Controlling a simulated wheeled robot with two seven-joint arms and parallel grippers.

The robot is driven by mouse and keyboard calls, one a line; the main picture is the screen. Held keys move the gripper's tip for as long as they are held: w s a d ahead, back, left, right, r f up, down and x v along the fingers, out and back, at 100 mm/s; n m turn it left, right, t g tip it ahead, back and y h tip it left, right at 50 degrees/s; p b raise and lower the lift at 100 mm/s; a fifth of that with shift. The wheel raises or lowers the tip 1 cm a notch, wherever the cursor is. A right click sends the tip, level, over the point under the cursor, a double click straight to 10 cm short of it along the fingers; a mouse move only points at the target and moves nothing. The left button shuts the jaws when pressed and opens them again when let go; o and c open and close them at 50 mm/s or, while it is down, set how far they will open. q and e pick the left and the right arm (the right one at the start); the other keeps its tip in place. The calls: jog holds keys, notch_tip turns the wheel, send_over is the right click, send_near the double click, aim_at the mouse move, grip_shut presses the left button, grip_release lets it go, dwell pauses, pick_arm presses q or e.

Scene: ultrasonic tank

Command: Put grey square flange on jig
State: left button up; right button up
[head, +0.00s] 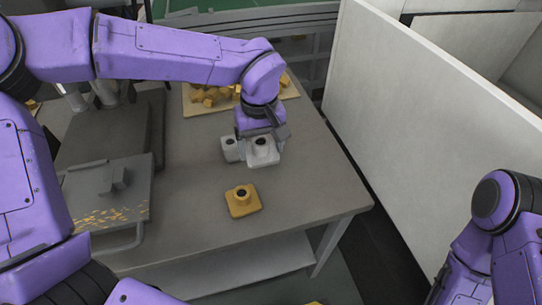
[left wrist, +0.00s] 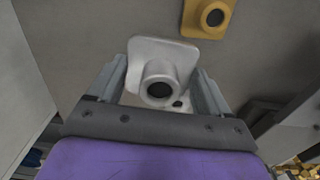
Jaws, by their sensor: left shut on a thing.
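The grey square flange (head: 262,152) has a square base and a round hub with a dark bore. My left gripper (head: 259,142) is over it at the right part of the table. In the left wrist view, the grey flange (left wrist: 143,52) sits between the two fingers of my left gripper (left wrist: 160,90), which is shut on it. A pale grey piece (head: 231,149) with a dark spot shows just left of the flange; I cannot tell if it is the jig. Contact beneath the flange is hidden. My right gripper is outside the view.
A yellow square flange (head: 243,203) lies on the grey table (head: 300,195), nearer me; it also shows in the left wrist view (left wrist: 190,22). A board (head: 200,109) with several yellow blocks lies behind. A grey tray (head: 138,170) with yellow bits is left. A pale wall (head: 430,105) stands right.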

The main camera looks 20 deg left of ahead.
aim_at(270, 147)
pick_arm(q)
jog(key=w+f, duration=0.2)
jog(key=w, duration=0.1)
jog(key=w+f, duration=0.1)
jog(key=f, duration=0.1)
jog(key=shift+w+d+f, duration=0.1)
jog(key=shift+w+d, duration=0.05)
jog(key=shift+d, duration=0.15)
jog(key=shift+f, duration=0.45)
jog(key=f, duration=0.2)
jog(key=w+f, duration=0.1)
jog(key=f, duration=0.1)
jog(key=shift+d, duration=0.1)
jog(key=shift+s+r, duration=0.15)
jog(key=shift+s, duration=0.1)
jog(key=o, duration=1.1)
jog(key=shift+w+f, duration=0.1)
jog(key=shift+f, duration=0.1)
